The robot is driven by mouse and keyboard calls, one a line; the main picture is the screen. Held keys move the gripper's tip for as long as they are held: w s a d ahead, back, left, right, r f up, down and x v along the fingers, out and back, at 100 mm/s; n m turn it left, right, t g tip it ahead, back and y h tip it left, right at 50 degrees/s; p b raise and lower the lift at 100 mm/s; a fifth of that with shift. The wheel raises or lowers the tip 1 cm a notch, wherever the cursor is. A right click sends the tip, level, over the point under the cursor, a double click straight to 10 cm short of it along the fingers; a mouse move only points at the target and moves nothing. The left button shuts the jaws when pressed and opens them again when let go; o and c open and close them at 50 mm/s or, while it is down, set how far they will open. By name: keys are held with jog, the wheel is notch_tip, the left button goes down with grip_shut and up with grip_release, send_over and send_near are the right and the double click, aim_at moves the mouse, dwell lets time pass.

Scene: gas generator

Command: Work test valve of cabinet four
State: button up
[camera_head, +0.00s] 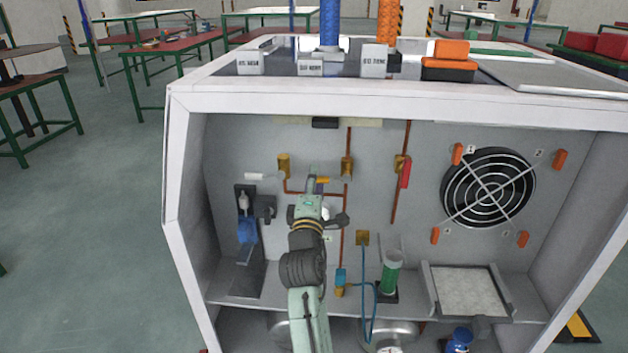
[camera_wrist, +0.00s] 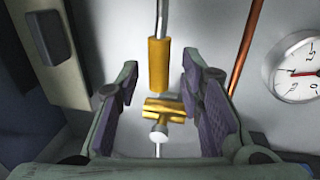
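My gripper (camera_head: 318,211) is inside the open cabinet, in front of its back wall. In the wrist view my gripper (camera_wrist: 161,72) is open. A brass valve fitting (camera_wrist: 164,109) with a white round end shows between its spread fingers, apparently untouched. A brass cylinder (camera_wrist: 159,66) on a silver tube is above it. In the head view, three brass valves sit on the back wall: one with a white handle (camera_head: 262,176), one with a yellow handle (camera_head: 335,181), one with a red handle (camera_head: 405,173). I cannot tell which shows in the wrist view. My arm hides the wall behind it.
A round gauge (camera_wrist: 299,72) and a copper pipe (camera_wrist: 246,48) are right of my gripper. A dark bracket (camera_head: 246,212) with a blue-bottomed bottle is at left. A green cylinder (camera_head: 391,276), blue hose (camera_head: 365,300) and fan (camera_head: 488,187) are at right.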

jog(key=s+f, duration=0.2)
jog(key=s, duration=0.9)
jog(key=shift+s+f, duration=0.15)
